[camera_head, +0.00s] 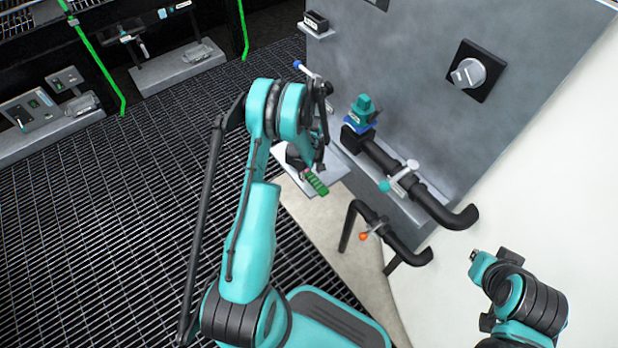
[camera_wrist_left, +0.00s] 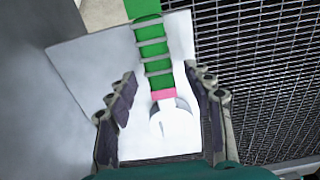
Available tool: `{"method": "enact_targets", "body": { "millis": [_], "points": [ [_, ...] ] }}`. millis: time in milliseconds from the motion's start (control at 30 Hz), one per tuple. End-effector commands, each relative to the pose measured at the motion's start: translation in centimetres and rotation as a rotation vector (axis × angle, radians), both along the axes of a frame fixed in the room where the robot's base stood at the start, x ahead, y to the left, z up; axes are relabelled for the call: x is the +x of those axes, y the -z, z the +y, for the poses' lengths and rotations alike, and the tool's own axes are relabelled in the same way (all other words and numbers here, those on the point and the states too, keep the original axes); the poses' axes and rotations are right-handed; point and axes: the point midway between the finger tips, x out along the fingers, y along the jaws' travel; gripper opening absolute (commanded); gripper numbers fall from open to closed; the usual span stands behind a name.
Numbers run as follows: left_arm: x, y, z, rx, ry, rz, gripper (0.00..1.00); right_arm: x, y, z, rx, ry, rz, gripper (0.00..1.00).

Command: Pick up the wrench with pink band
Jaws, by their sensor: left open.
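The wrench (camera_wrist_left: 153,45) lies on a pale shelf plate (camera_wrist_left: 95,60). It has a green ribbed handle, a pink band (camera_wrist_left: 162,95) and a white open-jawed head (camera_wrist_left: 170,120). In the head view its green handle (camera_head: 316,183) shows just below my left gripper (camera_head: 303,163), and its head end is hidden. My left gripper is open, its two dark fingers on either side of the wrench around the pink band and head in the left wrist view. I cannot tell how far above the plate the fingers are. My right arm shows at the lower right, but its gripper does not.
A grey panel (camera_head: 420,60) stands behind the plate. Black pipes (camera_head: 405,180) with a teal-and-blue valve (camera_head: 362,112) and a lever handle (camera_head: 400,182) are close to the right. A blue-tipped bar (camera_head: 305,68) is above. Open grating (camera_head: 120,200) fills the left.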

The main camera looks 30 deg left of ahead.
Motion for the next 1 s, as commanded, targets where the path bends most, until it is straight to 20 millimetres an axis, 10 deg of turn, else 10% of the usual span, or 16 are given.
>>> {"method": "enact_targets", "body": {
  "millis": [300, 500, 1000],
  "points": [
    [0.1, 1.5, 0.0, 0.000, 0.001, 0.000, 0.52, 0.0, 0.7, 0.0, 0.000, 0.000, 0.000, 0.00],
    [0.1, 1.5, 0.0, 0.000, 0.001, 0.000, 0.02, 0.0, 0.7, 0.0, 0.000, 0.000, 0.000, 0.00],
    [0.0, -1.3, 0.0, 0.000, 0.001, -0.001, 0.00, 0.0, -0.7, 0.0, 0.000, 0.000, 0.000, 0.00]
  ]
}}
